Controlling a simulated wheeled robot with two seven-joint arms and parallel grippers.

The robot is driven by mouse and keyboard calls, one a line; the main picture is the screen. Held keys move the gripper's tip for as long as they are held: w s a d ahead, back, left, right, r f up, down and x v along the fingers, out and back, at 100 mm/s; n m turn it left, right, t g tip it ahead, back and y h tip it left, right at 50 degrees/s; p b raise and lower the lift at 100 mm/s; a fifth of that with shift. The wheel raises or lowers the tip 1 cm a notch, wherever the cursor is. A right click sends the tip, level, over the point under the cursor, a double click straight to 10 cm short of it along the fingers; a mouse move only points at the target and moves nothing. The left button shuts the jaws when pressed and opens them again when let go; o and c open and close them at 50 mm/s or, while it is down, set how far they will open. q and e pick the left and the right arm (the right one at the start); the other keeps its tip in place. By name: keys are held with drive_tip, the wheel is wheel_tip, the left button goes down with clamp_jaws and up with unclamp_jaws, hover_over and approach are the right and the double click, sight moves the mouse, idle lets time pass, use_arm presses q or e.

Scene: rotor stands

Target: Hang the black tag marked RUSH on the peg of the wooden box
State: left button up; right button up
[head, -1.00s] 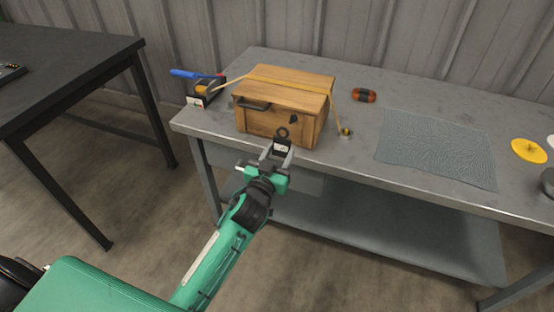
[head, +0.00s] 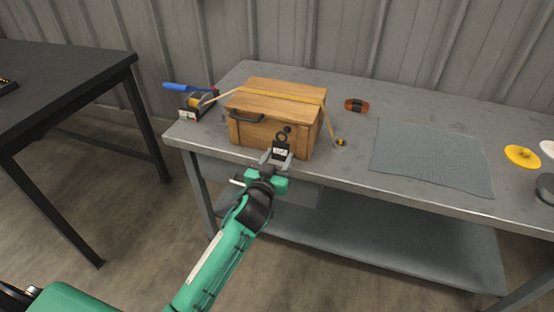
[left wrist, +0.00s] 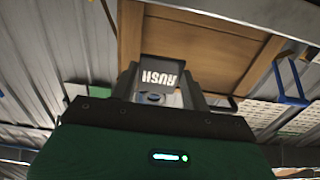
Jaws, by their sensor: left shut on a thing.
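The wooden box (head: 258,102) stands on the grey metal bench, with a handle on its front. Its dark peg (head: 288,129) sticks out of the front face, right of the handle. My left gripper (head: 277,158) is shut on the black tag (head: 281,149) marked RUSH, in front of the box. The tag is upright with its ring (head: 282,137) on top. The ring is close to the peg and overlaps it in the head view; I cannot tell whether it is around it. In the left wrist view the tag (left wrist: 160,73) is between the fingers, before the box (left wrist: 205,55). My right gripper is out of view.
A yellow strap (head: 270,96) runs over the box and down to the bench. A tape dispenser (head: 193,105) and blue-handled tool (head: 183,87) lie left of it. An orange-black item (head: 356,105), grey mat (head: 430,160) and yellow disc (head: 522,156) lie right.

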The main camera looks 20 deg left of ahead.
sight(280, 157)
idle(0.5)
use_arm(q)
drive_tip(key=shift+w, duration=0.25)
drive_tip(key=shift+w+f, duration=0.1)
drive_tip(key=shift+w, duration=0.15)
drive_tip(key=shift+w, duration=0.15)
idle(0.4)
drive_tip(key=shift+w+f, duration=0.1)
drive_tip(key=shift+w, duration=0.3)
drive_tip(key=shift+w, duration=0.1)
idle(0.4)
drive_tip(key=shift+w+f+b, duration=0.2)
drive_tip(key=shift+w+b, duration=0.1)
drive_tip(key=shift+w, duration=0.3)
